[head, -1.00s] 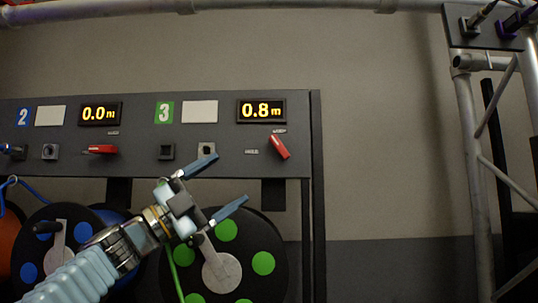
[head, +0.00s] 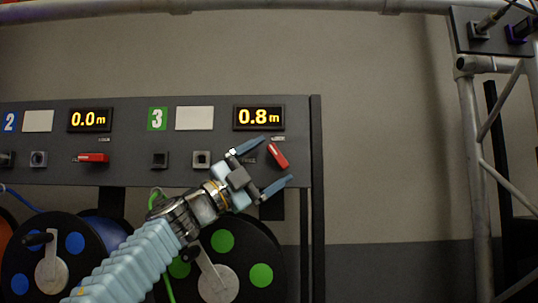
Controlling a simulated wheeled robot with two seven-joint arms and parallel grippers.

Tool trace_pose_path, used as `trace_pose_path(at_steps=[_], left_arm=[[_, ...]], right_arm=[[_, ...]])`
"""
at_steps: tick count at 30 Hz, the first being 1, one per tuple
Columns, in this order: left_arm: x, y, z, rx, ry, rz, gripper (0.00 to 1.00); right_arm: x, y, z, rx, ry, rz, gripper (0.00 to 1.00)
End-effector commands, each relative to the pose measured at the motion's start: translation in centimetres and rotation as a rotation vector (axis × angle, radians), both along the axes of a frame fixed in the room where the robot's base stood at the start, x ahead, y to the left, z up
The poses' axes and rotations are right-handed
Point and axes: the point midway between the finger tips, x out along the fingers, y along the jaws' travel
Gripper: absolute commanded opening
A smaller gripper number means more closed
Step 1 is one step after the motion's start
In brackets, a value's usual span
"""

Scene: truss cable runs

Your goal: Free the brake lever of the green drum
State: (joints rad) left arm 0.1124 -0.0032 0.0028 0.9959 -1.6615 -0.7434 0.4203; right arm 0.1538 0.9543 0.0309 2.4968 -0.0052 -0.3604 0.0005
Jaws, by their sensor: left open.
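The green drum (head: 262,275) has green discs on a black flange and sits low in the middle, partly behind my left arm. Above it is the panel section with a green "3" label and a display (head: 259,118) reading 0.8 m. Its red brake lever (head: 279,156) is tilted, running from upper left to lower right. A small label sits above it; the HOLD label to its left is now partly covered. My left gripper (head: 276,162) is open, its blue fingertips above-left and below-right of the lever in the picture. I cannot tell whether they touch it. My right gripper is not in view.
The blue drum (head: 19,270) is at the left, under section 2, whose display (head: 90,119) reads 0.0 m and whose red lever (head: 92,158) lies level. Square sockets line the panel (head: 225,172). A metal truss (head: 470,150) stands at the right; bare wall lies between.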

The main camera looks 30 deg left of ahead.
Motion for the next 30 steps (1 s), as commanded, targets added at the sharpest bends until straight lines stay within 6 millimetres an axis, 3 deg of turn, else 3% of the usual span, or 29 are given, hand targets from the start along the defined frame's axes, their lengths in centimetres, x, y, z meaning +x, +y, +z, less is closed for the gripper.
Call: trace_pose_path(at_steps=[11,22,26,30], left_arm=[[0.6,-0.3,0.4,-0.001,-0.001,0.000,0.89],[0.5,-0.3,0.4,0.000,0.000,0.000,0.34],[0.6,-0.4,0.0,-0.014,-0.010,-0.001,0.33],[0.6,-0.6,-0.8,-0.101,-0.065,-0.004,0.33]], right_arm=[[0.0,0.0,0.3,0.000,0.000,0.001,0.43],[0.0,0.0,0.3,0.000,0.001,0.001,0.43],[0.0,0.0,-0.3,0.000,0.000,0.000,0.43],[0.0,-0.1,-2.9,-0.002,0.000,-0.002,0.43]])
